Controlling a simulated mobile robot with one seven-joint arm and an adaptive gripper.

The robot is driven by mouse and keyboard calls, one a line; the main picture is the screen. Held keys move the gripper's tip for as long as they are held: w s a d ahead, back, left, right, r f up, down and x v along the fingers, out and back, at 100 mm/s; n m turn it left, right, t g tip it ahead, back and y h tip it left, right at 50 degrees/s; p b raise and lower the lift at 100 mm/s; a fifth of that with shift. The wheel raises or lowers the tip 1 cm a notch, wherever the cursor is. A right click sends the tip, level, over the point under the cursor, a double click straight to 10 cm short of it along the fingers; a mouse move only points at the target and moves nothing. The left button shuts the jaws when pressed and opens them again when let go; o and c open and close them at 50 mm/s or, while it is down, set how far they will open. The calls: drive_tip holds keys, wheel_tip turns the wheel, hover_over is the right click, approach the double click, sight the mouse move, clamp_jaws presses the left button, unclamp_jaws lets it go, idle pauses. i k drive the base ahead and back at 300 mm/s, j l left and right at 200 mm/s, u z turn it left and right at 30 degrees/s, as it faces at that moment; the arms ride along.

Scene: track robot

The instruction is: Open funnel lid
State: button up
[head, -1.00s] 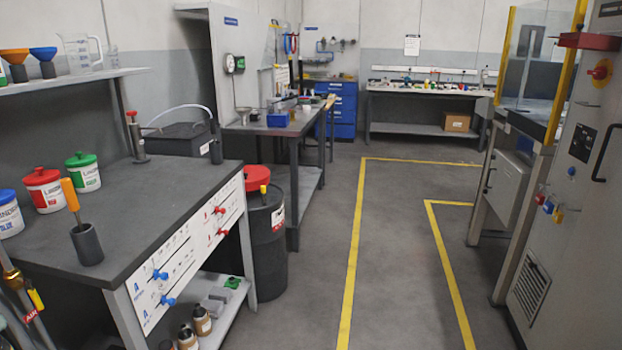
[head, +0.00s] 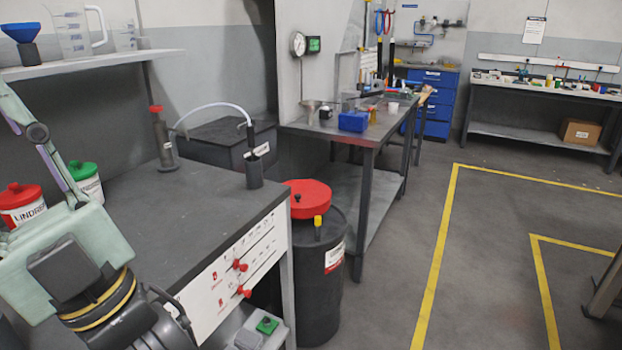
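A round red lid (head: 307,194) lies flat and shut over the top of a black drum (head: 318,285), just beyond the end of the grey workbench. A small yellow piece (head: 318,221) stands at the lid's front edge. Any funnel under the lid is hidden. My arm reaches in at the lower left. The dark end part of my gripper (head: 168,325) shows at the bottom edge, in front of the bench and well left of the drum. I see no clear fingertips and nothing held. It is apart from the lid.
The grey workbench (head: 200,205) lies left of the drum, with red knobs on its front panel. A pump with a hose (head: 254,160) stands near its corner. A second bench (head: 300,124) is behind the drum. The floor (head: 390,290) right of the drum is clear.

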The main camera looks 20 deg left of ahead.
sight(306, 193)
drive_tip(key=i, duration=1.5)
drive_tip(key=i+u, duration=0.4)
drive_tip(key=i, duration=0.2)
drive_tip(key=i+j, duration=0.2)
drive_tip(key=i, duration=0.2)
